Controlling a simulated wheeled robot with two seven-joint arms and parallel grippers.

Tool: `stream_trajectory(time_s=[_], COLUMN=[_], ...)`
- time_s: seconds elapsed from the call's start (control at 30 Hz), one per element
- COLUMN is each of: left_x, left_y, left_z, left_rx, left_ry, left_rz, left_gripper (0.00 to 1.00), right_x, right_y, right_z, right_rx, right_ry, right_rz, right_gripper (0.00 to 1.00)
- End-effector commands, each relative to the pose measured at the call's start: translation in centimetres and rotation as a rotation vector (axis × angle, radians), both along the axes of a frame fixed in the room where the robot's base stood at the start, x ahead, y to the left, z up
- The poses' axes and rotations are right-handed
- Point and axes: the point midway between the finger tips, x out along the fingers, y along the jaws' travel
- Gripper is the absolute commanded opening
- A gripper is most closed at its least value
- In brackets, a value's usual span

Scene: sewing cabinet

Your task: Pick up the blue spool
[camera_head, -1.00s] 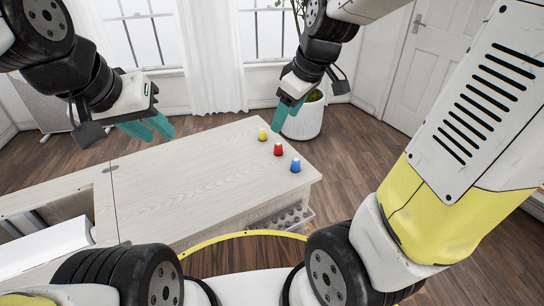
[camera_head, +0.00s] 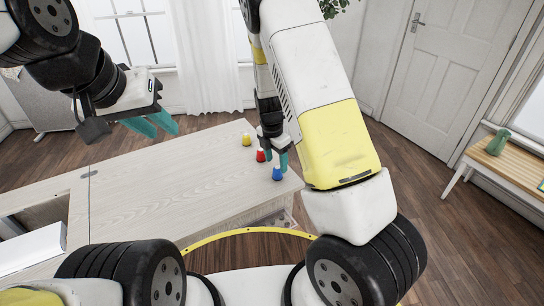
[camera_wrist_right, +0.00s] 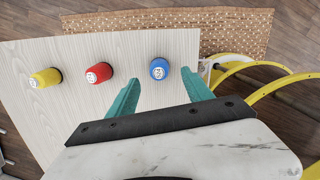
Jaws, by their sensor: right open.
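The blue spool (camera_head: 277,174) stands on the pale cabinet top near its right end. It also shows in the right wrist view (camera_wrist_right: 159,68), in line with the gap between the fingertips and just beyond them. My right gripper (camera_head: 275,158) is open and empty, with its teal fingers down close to the blue spool. In the wrist view its fingertips (camera_wrist_right: 160,78) are spread apart; whether they touch the spool I cannot tell. My left gripper (camera_head: 153,127) is open and empty, raised beyond the cabinet's far edge.
A red spool (camera_head: 261,155) and a yellow spool (camera_head: 247,139) stand in a row with the blue one, the red close to my right gripper. The cabinet top (camera_head: 180,190) is bare to the left. A side table (camera_head: 505,165) with a green vase (camera_head: 498,142) stands at right.

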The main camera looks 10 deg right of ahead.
Motion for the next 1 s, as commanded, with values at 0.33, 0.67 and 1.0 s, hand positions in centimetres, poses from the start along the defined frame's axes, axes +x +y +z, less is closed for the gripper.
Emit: stream_trajectory(time_s=[0.33, 0.67, 1.0], left_x=[0.0, 0.0, 0.0], left_y=[0.0, 0.0, 0.0], left_z=[0.0, 0.0, 0.0], left_rx=[0.0, 0.0, 0.0], left_ry=[0.0, 0.0, 0.0], left_rz=[0.0, 0.0, 0.0], left_gripper=[0.29, 0.29, 0.29], right_x=[0.6, 0.7, 0.6], right_y=[-0.7, -0.7, -0.7], right_z=[-4.7, -5.1, -5.1], right_rx=[-0.001, 0.0, 0.001], right_ry=[0.001, 0.0, 0.0], right_rz=[-0.002, -0.002, -0.002], right_gripper=[0.59, 0.55, 0.0])
